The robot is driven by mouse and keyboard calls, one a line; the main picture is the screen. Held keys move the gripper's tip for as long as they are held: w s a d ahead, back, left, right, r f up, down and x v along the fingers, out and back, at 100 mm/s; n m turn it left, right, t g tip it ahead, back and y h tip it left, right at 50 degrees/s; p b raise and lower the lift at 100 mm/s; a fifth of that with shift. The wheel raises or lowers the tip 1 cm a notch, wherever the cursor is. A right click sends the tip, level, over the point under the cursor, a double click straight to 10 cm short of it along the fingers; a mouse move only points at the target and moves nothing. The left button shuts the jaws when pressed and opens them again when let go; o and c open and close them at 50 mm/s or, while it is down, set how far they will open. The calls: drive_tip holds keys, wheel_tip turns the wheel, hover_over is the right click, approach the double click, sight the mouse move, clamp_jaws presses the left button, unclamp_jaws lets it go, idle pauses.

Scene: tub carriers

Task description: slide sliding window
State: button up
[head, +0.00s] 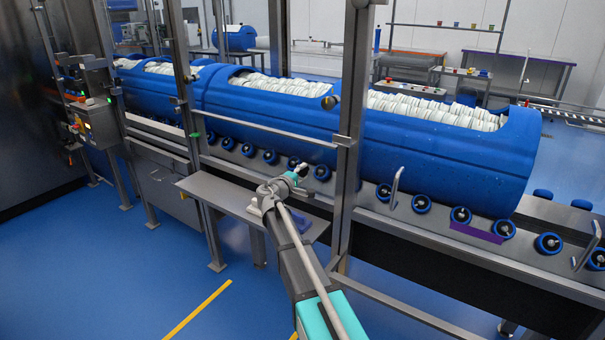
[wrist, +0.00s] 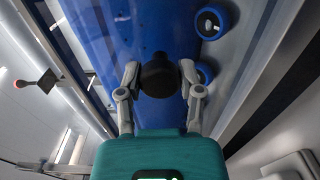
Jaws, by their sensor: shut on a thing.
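A steel-framed opening stands in front of the blue tub carriers, and its lower rail (head: 265,129) runs between two upright posts. The sliding window's clear pane cannot be told apart from the open gap, so I cannot tell its position. My gripper (head: 298,172) is low in front of the carrier, below that rail. In the wrist view my gripper (wrist: 160,82) has its two fingers on either side of a round black knob (wrist: 159,72) and is shut on it. What the knob is fixed to is hidden behind it.
The long blue carrier (head: 430,145) holds rows of white pieces and lies above blue-rimmed rollers (head: 422,203). A steel shelf (head: 235,198) juts out below my gripper. A steel post (head: 349,150) stands right of it.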

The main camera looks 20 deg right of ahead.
sight(249, 150)
clamp_jaws()
drive_tip(key=w+a, duration=0.6)
drive_tip(key=w, duration=0.1)
drive_tip(key=w+a, duration=0.6)
drive_tip(key=w, duration=0.1)
drive_tip(key=w+a, duration=0.6)
drive_tip(key=w, duration=0.1)
drive_tip(key=shift+w, duration=0.1)
drive_tip(key=o, duration=0.8)
unclamp_jaws()
drive_tip(key=shift+v, duration=0.85)
drive_tip(key=v, duration=1)
